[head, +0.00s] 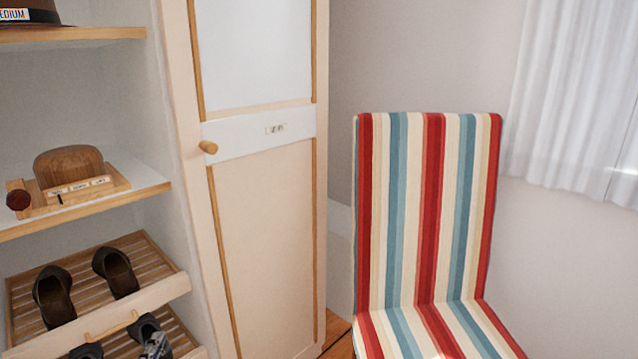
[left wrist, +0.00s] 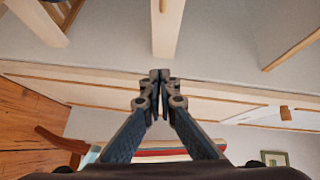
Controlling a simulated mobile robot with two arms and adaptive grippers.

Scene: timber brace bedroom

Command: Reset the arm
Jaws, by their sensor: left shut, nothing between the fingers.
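My left gripper (left wrist: 160,78) is shut and empty in the left wrist view, its two dark fingers meeting at the tips. In the head view, only a small grey part of the left gripper (head: 157,347) shows at the bottom edge, in front of the lower shoe rack. The rest of the left arm is out of the head view. My right gripper is in neither view.
A striped chair (head: 428,210) stands right of the closed wardrobe door (head: 268,220). Open shelves on the left hold a hat (head: 30,12), a wooden block (head: 70,165) and dark shoes (head: 52,295) on a slatted rack (head: 150,292). A white curtain (head: 580,95) hangs at right.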

